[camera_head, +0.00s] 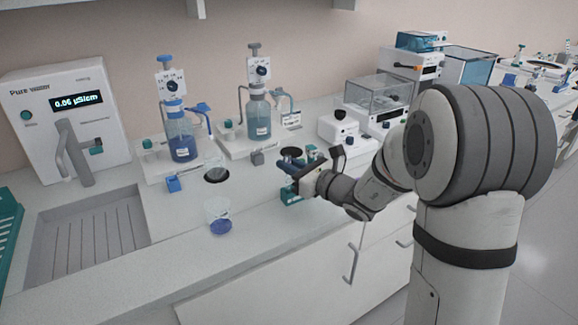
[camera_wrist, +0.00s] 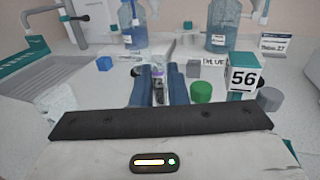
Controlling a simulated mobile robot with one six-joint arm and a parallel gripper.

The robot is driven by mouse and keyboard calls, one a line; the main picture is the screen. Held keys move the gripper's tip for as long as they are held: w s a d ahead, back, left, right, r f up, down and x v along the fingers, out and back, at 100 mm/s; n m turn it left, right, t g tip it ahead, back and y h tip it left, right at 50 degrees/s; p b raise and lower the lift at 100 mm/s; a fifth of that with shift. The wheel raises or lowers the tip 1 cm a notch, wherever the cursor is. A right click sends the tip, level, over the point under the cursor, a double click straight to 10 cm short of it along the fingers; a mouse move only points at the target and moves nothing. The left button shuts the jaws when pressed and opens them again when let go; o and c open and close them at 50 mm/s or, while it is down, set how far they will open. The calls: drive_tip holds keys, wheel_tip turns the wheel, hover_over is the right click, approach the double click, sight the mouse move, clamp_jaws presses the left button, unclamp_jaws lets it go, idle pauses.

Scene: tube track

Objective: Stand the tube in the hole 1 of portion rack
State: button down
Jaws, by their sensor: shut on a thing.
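My gripper (camera_wrist: 158,76) shows in the wrist view with two blue fingers closed on a slim clear tube (camera_wrist: 158,88). The tube has a pale purplish upper end, and its lower part is hidden by the fingers and the gripper body. In the head view my gripper (camera_head: 290,174) is above the front of the bench, over a teal block (camera_head: 291,197); the tube cannot be made out there. I cannot tell for certain which object is the portion rack, and no hole 1 is readable.
A teal-and-white block marked 56 (camera_wrist: 243,76) and a green cylinder (camera_wrist: 201,92) stand right of the fingers. A beaker of blue liquid (camera_head: 219,217) stands near the front edge. Two dispenser bottles (camera_head: 181,140) (camera_head: 258,118) stand behind. The sink (camera_head: 88,236) is at left.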

drive_tip(key=shift+f+b, duration=0.8)
drive_tip(key=shift+b, duration=0.05)
idle(0.6)
drive_tip(key=shift+f+b, duration=0.4)
drive_tip(key=shift+f, duration=0.1)
drive_tip(key=c, duration=1.3)
unclamp_jaws()
drive_tip(key=shift+c, duration=0.2)
drive_tip(key=v, duration=0.8)
drive_tip(key=shift+a, duration=0.1)
